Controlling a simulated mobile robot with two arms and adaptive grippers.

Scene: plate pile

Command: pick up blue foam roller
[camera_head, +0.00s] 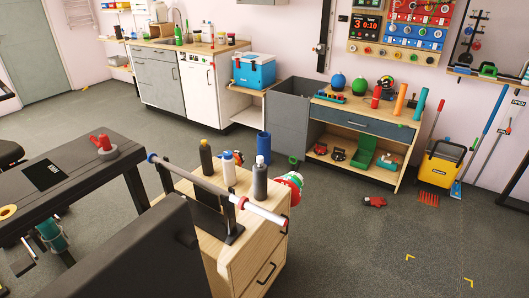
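A teal-blue cylinder (421,104), which looks like a foam roller, stands upright at the right end of the wooden workbench top against the back wall. Neither of my grippers shows in the head view.
A black table (95,170) is at the left. A red object (375,202) and a yellow bucket (440,164) are on the floor. Open floor (350,245) lies at the right.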

